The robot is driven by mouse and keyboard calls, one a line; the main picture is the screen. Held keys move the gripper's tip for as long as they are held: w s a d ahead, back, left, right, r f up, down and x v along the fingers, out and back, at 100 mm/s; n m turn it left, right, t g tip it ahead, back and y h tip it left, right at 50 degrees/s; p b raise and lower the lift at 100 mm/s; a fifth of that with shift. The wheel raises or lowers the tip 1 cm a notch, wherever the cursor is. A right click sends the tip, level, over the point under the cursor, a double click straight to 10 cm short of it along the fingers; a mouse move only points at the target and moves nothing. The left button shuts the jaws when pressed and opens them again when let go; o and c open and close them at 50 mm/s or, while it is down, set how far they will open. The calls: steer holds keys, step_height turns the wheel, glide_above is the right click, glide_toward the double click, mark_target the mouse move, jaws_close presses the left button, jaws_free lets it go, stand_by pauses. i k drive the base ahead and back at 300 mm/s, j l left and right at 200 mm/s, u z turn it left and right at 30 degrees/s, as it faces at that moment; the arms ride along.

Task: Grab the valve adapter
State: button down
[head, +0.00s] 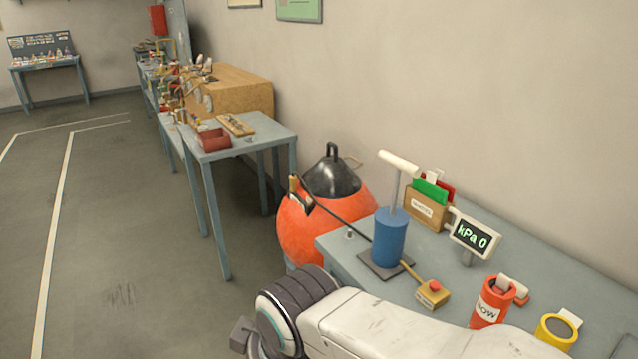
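I cannot pick out the valve adapter with certainty. A small grey metal fitting (349,235) stands on the near table's left end, beside the blue hand pump, and may be it. The blue pump (390,240) stands upright on a dark base plate, with a white T-handle and a black hose running to the orange ball-shaped vessel (303,237). My arm reaches in from the bottom, in front of the near table. Only a grey part of my gripper (242,336) shows at its left end; the fingers cannot be made out. It is apart from the small fitting.
The near grey-blue table (350,258) carries a yellow box with a red button (432,293), a kPa display reading 0 (474,236), a card holder (427,212), a red can (488,308) and a yellow can (553,334). Another table (262,131) stands further back. Open floor lies left.

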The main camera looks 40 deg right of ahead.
mark_target(292, 179)
steer(key=z, duration=1)
